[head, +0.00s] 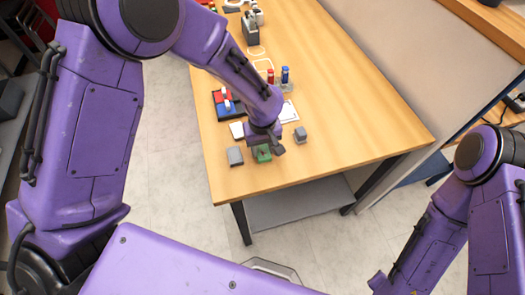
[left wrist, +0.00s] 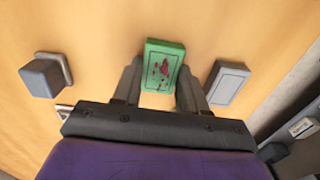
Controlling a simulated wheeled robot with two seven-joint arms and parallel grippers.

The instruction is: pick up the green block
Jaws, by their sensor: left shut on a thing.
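The green block (head: 262,154) is near the front end of the wooden table, under my left gripper (head: 263,147) in the head view. In the left wrist view the green block (left wrist: 163,64), with dark red marks on its top, is between the two fingers of my left gripper (left wrist: 160,85). The fingers are shut on its sides. I cannot tell whether it is lifted off the table. My right arm (head: 440,235) shows at the right of the head view, but its gripper is not visible.
A grey block (head: 235,156) lies left of the green one and another grey block (head: 300,134) lies to its right. A red and blue tray (head: 227,104), a red and a blue bottle (head: 285,75) stand further back. The table's right side (head: 350,120) is clear.

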